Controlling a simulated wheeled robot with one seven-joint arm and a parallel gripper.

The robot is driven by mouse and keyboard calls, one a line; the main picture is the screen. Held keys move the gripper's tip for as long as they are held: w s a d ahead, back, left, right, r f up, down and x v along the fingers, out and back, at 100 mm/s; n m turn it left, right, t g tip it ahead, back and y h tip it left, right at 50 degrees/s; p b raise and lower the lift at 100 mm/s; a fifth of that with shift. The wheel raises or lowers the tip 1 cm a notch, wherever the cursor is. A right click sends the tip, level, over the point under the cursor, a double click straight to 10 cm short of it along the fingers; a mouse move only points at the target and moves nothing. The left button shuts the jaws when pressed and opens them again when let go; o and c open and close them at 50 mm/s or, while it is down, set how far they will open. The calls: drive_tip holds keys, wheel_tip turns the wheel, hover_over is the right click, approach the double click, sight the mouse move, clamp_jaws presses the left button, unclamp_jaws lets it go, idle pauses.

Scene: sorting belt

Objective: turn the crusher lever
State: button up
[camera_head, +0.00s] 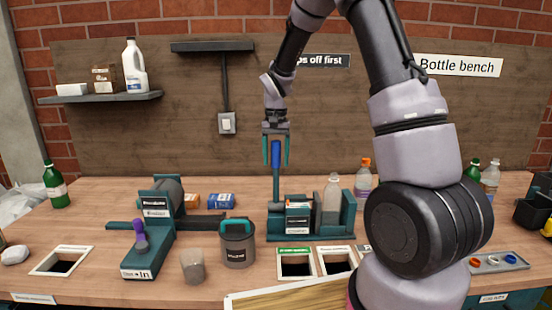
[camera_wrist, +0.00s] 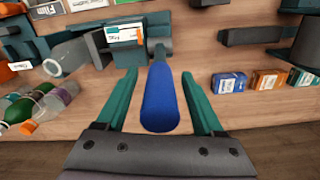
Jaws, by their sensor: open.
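The crusher lever stands upright at the left side of the teal crusher (camera_head: 310,236), with a blue grip (camera_head: 275,156) at its top. My gripper (camera_head: 276,152) points down over the lever, with its teal fingers open on either side of the blue grip. In the wrist view the blue grip (camera_wrist: 159,100) lies between the open fingers of my gripper (camera_wrist: 160,92), with a gap on both sides. A clear bottle (camera_head: 332,200) stands in the crusher, and it also shows in the wrist view (camera_wrist: 72,58).
A teal machine with a purple-knobbed lever (camera_head: 139,236) stands at the left. Small blue and orange boxes (camera_head: 221,201) lie behind. Bottles (camera_head: 362,184) stand right of the crusher.

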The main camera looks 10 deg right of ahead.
clamp_jaws()
idle(1.3)
